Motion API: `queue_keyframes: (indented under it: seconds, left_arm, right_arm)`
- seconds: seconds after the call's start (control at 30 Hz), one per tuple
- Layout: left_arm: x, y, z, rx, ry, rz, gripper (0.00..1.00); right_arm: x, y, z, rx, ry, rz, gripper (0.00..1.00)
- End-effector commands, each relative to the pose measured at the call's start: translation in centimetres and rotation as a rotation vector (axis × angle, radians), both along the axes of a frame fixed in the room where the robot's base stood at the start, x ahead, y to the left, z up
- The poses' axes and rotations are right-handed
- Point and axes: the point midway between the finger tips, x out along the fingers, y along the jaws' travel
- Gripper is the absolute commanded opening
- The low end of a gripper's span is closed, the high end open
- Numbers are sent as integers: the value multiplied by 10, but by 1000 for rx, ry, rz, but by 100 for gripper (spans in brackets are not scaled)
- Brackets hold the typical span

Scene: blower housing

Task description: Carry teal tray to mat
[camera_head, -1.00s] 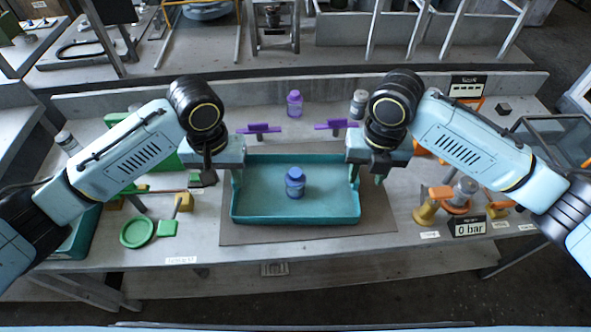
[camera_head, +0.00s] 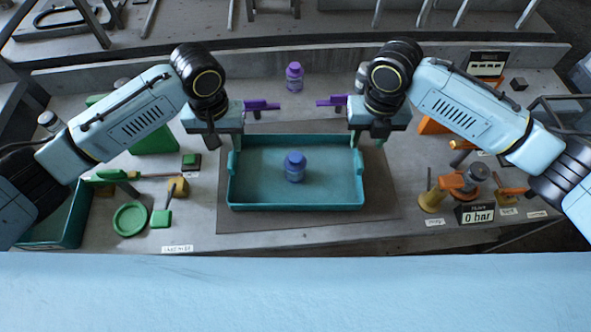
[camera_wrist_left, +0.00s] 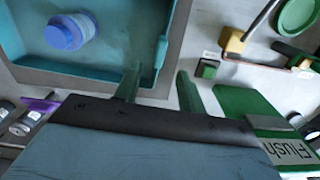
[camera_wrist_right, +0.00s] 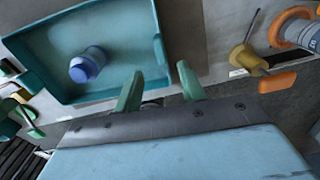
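The teal tray (camera_head: 296,207) lies flat on the dark grey mat (camera_head: 250,220), with a blue-capped bottle (camera_head: 295,166) standing inside it. My left gripper (camera_head: 224,142) is at the tray's far left corner; in the left wrist view its two fingers (camera_wrist_left: 157,88) are spread, with nothing between the tips. My right gripper (camera_head: 366,137) is at the far right corner; in the right wrist view its fingers (camera_wrist_right: 160,85) are also spread and empty. The tray walls show close to both pairs of fingers. I cannot tell whether any finger touches them.
Purple parts (camera_head: 262,105) and a purple bottle (camera_head: 294,77) are behind the tray. Green tools and a round green dish (camera_head: 130,219) are at left. Orange fittings (camera_head: 452,181) and a "0 bar" display (camera_head: 475,214) are at right. Mat margin in front is clear.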

Motion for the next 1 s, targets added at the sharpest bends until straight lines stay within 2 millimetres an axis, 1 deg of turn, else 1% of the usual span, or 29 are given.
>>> queue_keyframes:
  seconds: [0.03, 0.3, 0.5, 0.7, 0.93, 0.97, 1.0]
  left_arm:
    - [-1, 0, -12, 3, 5, 1, 40]
    - [-1, 0, -63, 2, 3, 1, 40]
    - [-1, 0, -87, 1, 1, 0, 40]
    - [0, 0, -96, 2, 0, -1, 40]
    - [-1, 0, -96, 1, 0, -1, 40]
    - [-1, 0, -96, 1, 0, -1, 39]
    - [-1, 0, -96, 1, 0, -1, 33]
  right_arm:
    - [-1, 0, -12, -1, 5, 0, 40]
    - [-1, 0, -63, -1, 3, -1, 40]
    - [-1, 0, -87, -1, 2, 0, 40]
    - [0, 0, -96, 0, 0, 0, 40]
    - [0, 0, -96, 0, 0, 1, 40]
    - [0, 0, -96, 0, 0, 1, 39]
    - [0, 0, -96, 0, 0, 0, 33]
